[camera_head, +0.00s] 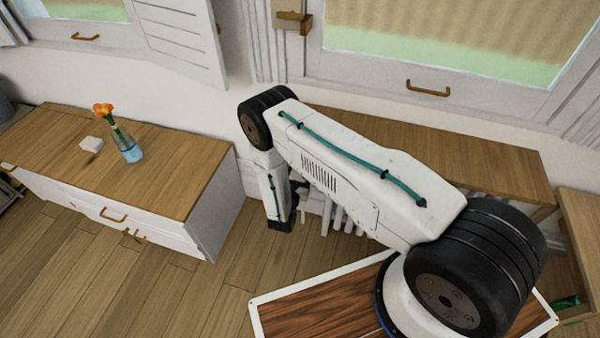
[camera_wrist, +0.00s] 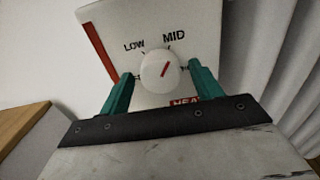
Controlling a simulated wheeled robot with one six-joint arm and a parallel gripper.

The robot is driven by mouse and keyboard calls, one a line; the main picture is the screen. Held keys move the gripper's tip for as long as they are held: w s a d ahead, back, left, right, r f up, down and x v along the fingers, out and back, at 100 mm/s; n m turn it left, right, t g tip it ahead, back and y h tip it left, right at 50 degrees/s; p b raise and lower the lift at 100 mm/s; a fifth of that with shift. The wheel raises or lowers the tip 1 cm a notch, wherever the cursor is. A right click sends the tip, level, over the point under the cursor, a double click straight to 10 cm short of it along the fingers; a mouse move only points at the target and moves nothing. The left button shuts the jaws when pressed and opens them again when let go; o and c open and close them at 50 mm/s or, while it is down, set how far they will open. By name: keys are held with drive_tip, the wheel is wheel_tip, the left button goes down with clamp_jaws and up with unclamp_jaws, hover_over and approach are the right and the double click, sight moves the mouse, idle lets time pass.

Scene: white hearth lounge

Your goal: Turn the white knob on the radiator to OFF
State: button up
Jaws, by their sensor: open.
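The white knob (camera_wrist: 152,62) sits on the front of a pale control panel (camera_wrist: 122,22) in the wrist view. Its red pointer line tilts up and to the right, towards the MID label. LOW is printed to the upper left, and part of a red label shows below right. No OFF label can be seen. My gripper (camera_wrist: 162,74) is open, with one teal finger on each side of the knob; whether they touch it I cannot tell. The white radiator (camera_head: 345,222) shows partly behind my arm in the head view, where the knob is hidden.
A wooden-topped cabinet (camera_head: 190,165) with a flower vase (camera_head: 127,148) stands to the left. A wooden shelf (camera_head: 480,168) runs under the window above the radiator. White radiator fins (camera_wrist: 270,75) lie right of the panel. Bare floor (camera_head: 240,250) lies between cabinet and radiator.

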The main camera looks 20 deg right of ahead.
drive_tip(key=shift+w+d, duration=0.1)
drive_tip(key=c, duration=1)
drive_tip(key=shift+o, duration=0.2)
drive_tip(key=shift+n, duration=0.3)
drive_tip(key=shift+d+r+n, duration=0.1)
drive_tip(key=shift+n, duration=13.6)
